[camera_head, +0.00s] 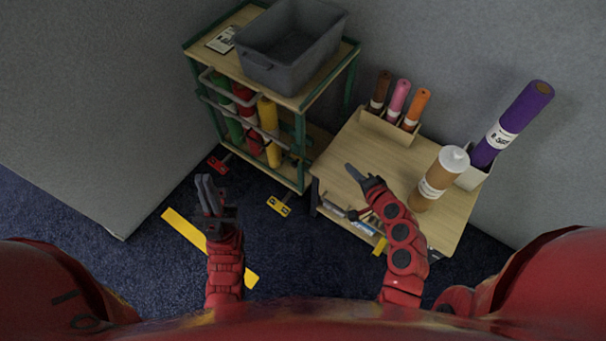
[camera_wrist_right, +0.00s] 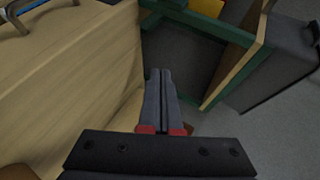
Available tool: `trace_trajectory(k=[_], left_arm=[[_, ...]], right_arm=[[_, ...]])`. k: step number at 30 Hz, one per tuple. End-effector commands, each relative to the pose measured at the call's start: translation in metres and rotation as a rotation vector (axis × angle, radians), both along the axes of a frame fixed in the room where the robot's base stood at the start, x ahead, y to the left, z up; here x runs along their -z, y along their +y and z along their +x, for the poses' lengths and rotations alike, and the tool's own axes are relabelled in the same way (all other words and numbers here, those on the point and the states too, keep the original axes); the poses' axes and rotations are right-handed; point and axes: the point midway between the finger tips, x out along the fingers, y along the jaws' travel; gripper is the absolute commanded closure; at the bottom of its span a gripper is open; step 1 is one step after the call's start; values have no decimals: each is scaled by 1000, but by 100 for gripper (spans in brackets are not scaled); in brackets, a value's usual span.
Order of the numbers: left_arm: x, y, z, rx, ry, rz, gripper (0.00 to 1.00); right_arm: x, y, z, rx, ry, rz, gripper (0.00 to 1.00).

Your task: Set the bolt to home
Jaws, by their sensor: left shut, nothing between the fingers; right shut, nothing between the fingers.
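A purple bolt (camera_head: 515,120) with a white label leans in a pale holder (camera_head: 474,178) at the right of the wooden table (camera_head: 345,150). Brown (camera_head: 380,90), pink (camera_head: 398,100) and orange (camera_head: 416,108) rolls stand in a wooden rack (camera_head: 391,128) at the table's back. My right gripper (camera_head: 352,172) is shut and empty over the table's left part; its closed fingers show in the wrist view (camera_wrist_right: 160,76). My left gripper (camera_head: 205,182) is shut and empty, left of the table.
A green-framed cart (camera_head: 189,52) stands behind and left of the table, with a grey bin (camera_head: 270,77) on top and coloured rolls (camera_head: 268,116) below. A yellow strip (camera_head: 182,228) lies on the blue carpet. Grey walls close off the back. The table's front middle looks clear.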

Motion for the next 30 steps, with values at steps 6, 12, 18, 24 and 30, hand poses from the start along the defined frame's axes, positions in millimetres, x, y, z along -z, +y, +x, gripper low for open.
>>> trace_trajectory(k=[6, 12, 18, 24, 30], left_arm=[[15, 0, 0, 0, 0, 0, 100], [17, 0, 0, 0, 0, 0, 100], [16, 0, 0, 0, 0, 0, 100], [17, 0, 0, 0, 0, 0, 100], [18, 0, 0, 0, 0, 0, 100]], right_arm=[[8, 46, -29, -187, 98, 126, 100], [7, 60, -40, -245, 125, 156, 100], [7, 59, -40, -244, 125, 156, 100], [10, 63, -36, -244, 125, 155, 100], [24, 83, -17, -248, 128, 157, 100]])
